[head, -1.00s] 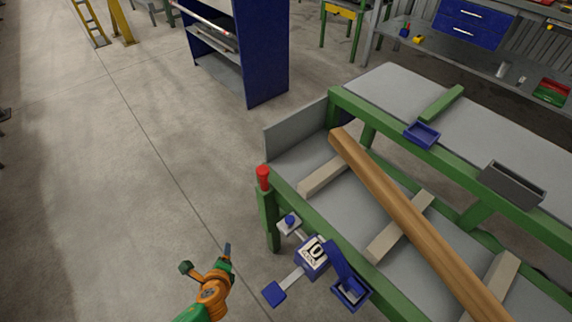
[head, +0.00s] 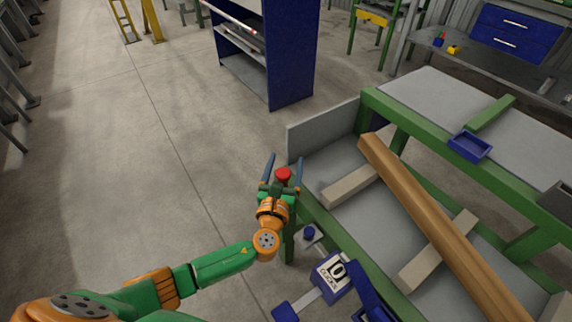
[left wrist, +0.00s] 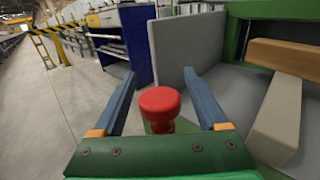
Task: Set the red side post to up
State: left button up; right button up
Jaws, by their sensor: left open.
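The red side post (head: 283,174) stands at the near left corner of the green-framed runout table (head: 380,288). In the left wrist view its round red head (left wrist: 160,103) shows on a narrower red neck. My left gripper (head: 283,165) is open, with one blue finger on each side of the red head. In the left wrist view the gripper (left wrist: 165,95) has clear gaps between both fingers and the post, so it is around the post without gripping it. The lower part of the post is hidden by the gripper. My right gripper is not in view.
A brown beam (head: 430,220) lies across pale wooden bars on the table. A grey side panel (head: 322,130) stands behind the post. A blue counter box (head: 333,275) sits at the table's front. A blue shelf unit (head: 290,65) stands farther back.

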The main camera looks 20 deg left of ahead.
pick_arm(q)
grip_shut()
dwell(1.4)
